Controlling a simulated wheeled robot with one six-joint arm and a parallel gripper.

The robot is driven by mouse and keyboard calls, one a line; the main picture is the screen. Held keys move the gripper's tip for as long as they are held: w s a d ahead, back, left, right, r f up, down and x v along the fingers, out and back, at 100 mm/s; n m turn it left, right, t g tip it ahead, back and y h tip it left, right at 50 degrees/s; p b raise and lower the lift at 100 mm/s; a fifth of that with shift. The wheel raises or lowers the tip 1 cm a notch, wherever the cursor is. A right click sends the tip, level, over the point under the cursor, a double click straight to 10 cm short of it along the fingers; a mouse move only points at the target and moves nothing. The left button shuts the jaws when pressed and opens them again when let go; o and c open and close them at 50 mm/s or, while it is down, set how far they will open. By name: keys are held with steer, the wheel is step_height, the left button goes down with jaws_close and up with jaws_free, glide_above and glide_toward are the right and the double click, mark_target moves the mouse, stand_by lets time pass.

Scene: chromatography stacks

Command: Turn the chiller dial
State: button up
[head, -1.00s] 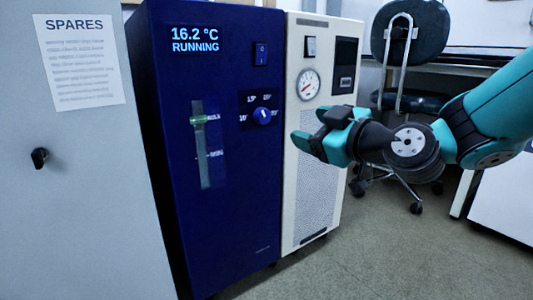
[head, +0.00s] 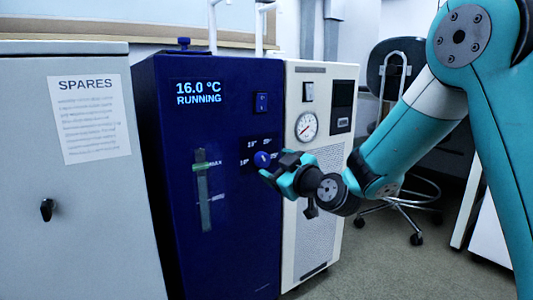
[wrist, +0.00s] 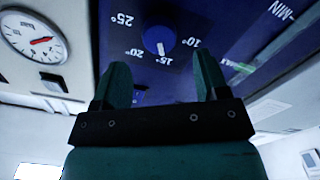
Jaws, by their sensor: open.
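The chiller (head: 225,235) is the dark blue cabinet; its display reads 16.0 °C RUNNING. Its dial (head: 262,159) is a round blue knob on the upper right of the front panel. In the wrist view the dial (wrist: 160,40) appears upside down, its white pointer near the 15° mark, with 10°, 20° and 25° marks around it. My gripper (head: 274,170) is just in front of the dial, coming from the right. In the wrist view my gripper (wrist: 162,76) is open and empty, its fingertips just short of the dial on either side. No contact shows.
A rocker switch (head: 262,102) sits above the dial, and a green-marked level strip (head: 204,205) to its left. A white unit with a gauge (head: 307,126) stands right of the chiller. A grey SPARES cabinet (head: 75,220) stands left. A chair (head: 397,70) is behind right.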

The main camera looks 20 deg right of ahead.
mark_target(265, 160)
steer(key=x, duration=0.5)
steer(key=c, duration=0.9)
